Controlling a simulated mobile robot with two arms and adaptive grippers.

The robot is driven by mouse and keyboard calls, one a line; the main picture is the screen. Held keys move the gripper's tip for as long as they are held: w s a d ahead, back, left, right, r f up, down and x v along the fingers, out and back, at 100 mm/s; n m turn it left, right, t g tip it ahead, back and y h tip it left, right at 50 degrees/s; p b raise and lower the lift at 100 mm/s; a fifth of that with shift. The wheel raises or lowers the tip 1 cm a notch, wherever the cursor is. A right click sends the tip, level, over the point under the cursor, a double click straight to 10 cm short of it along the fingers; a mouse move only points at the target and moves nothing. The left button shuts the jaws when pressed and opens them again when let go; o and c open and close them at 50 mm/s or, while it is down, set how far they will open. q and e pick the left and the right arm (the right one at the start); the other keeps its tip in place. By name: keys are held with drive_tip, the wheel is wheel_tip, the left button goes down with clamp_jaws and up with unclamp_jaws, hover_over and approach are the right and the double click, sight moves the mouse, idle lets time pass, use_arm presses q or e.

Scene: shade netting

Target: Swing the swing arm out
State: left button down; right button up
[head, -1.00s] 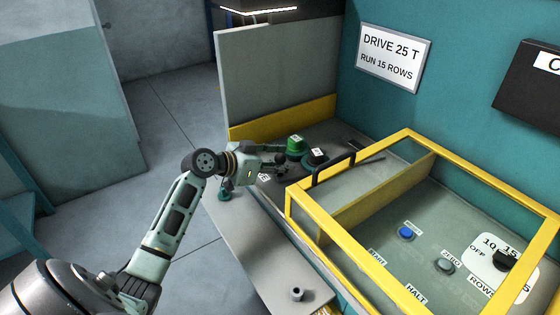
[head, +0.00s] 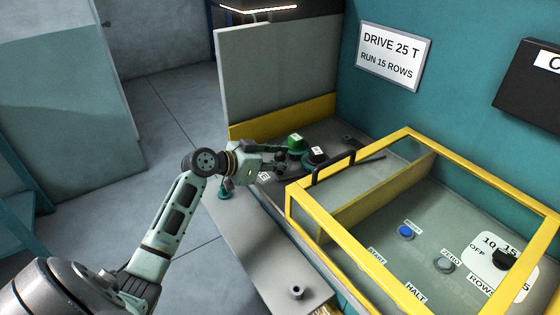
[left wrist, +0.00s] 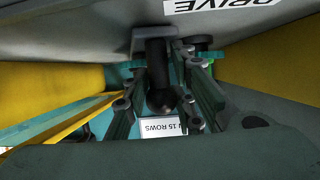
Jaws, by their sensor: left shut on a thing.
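My left gripper (head: 283,158) reaches in from the left over the grey bench, beside the green-topped knob. In the left wrist view its fingers (left wrist: 165,100) are closed around a dark round-ended handle (left wrist: 158,75), which stands out from a dark grey mount. This appears to be the swing arm's handle; in the head view it is largely hidden by the gripper. A thin dark bar (head: 362,161) lies to the right, by the yellow frame; I cannot tell whether it joins the handle. My right gripper is not in view.
A yellow-framed guard (head: 405,135) with a black handle (head: 333,167) is at right. A grey upright panel (head: 270,75) stands behind. Open floor (head: 170,120) lies to the left.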

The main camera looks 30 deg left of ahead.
use_arm(q)
drive_tip(key=s+d+p, duration=0.1)
drive_tip(key=p, duration=0.1)
drive_tip(key=s+d+n+y+p, duration=0.1)
drive_tip(key=d, duration=0.1)
drive_tip(key=s+d+n+y+p, duration=0.1)
drive_tip(key=p, duration=0.1)
drive_tip(key=shift+s+d+r+t+p, duration=0.1)
drive_tip(key=shift+d+r+t+p, duration=0.1)
drive_tip(key=shift+d+t+p, duration=0.15)
drive_tip(key=shift+s+d+f+y+p, duration=0.2)
drive_tip(key=shift+d+y+p, duration=0.1)
drive_tip(key=shift+d, duration=0.05)
drive_tip(key=c, duration=1.6)
unclamp_jaws()
drive_tip(key=shift+s+a, duration=0.1)
drive_tip(key=v, duration=1.2)
drive_tip(key=shift+f, duration=0.1)
